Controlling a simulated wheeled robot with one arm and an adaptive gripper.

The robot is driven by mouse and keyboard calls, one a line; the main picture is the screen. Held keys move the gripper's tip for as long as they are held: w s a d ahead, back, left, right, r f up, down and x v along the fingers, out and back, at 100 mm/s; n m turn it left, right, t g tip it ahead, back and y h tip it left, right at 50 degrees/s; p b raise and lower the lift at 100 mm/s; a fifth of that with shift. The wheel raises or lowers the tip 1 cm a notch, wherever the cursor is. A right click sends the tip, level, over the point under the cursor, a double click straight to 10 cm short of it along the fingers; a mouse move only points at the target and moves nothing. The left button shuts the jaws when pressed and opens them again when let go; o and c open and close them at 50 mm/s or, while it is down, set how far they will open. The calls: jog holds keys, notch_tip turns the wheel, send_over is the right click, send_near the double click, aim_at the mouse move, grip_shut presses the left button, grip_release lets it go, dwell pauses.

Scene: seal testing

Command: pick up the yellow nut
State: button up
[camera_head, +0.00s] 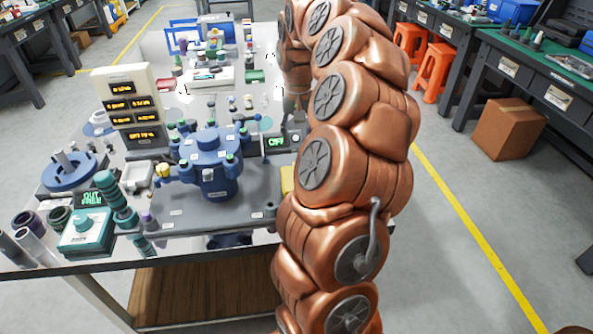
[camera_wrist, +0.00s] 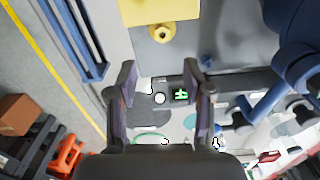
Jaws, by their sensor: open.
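The yellow nut (camera_wrist: 162,33) shows in the wrist view as a small yellow ring with a dark hole. It is at the edge of a yellow block (camera_wrist: 160,8), over a grey plate (camera_wrist: 222,22); I cannot tell whether it touches the block. My gripper (camera_wrist: 162,76) is open and empty, its fingers spread either side of the picture's middle. The nut is above the fingertips in the picture, apart from them. In the head view the yellow block (camera_head: 288,180) is partly behind my copper arm, which hides the nut there. Another yellow piece (camera_head: 163,170) is on the blue vessel's left side.
The blue vessel (camera_head: 212,180) stands on the plate beside the block. A small green-lit display (camera_head: 277,141) is behind it. A display tower (camera_head: 130,105), teal box (camera_head: 87,232) and blue flange (camera_head: 68,172) crowd the table's left.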

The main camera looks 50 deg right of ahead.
jog(key=f, duration=0.2)
jog(key=shift+s+d+f, duration=0.1)
jog(key=shift+d+f, duration=0.1)
jog(key=shift+f, duration=0.15)
jog(key=shift+a+f, duration=0.3)
jog(key=shift+f, duration=0.4)
jog(key=f, duration=0.3)
jog(key=shift+a+p, duration=0.3)
jog(key=shift+p, duration=0.05)
jog(key=shift+f, duration=0.45)
jog(key=shift+c, duration=0.2)
grip_shut()
